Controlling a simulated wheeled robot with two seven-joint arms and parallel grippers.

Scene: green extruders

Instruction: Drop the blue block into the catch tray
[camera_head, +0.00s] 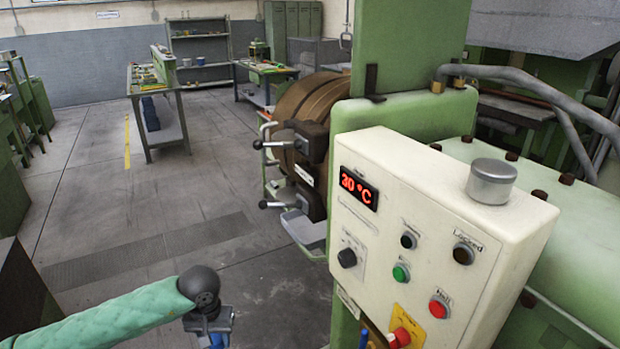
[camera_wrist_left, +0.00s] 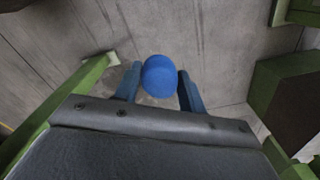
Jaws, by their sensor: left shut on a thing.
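The blue block (camera_wrist_left: 160,76) looks rounded. In the left wrist view it sits between the two blue fingers of my left gripper (camera_wrist_left: 158,90), which is shut on it, above the grey floor. In the head view my left gripper (camera_head: 208,330) is at the lower edge, and its fingertips are cut off. A grey metal tray (camera_head: 307,231), apparently the catch tray, juts out low under the dark machine head. My left gripper is to the left of this tray and nearer to the camera, apart from it. My right gripper is not in view.
A cream control panel (camera_head: 400,230) with a red 30 °C display and several buttons stands close on the right. Lever handles (camera_head: 272,205) stick out left above the tray. The floor (camera_head: 200,195) left of the machine is clear. A workbench (camera_head: 155,100) stands farther back.

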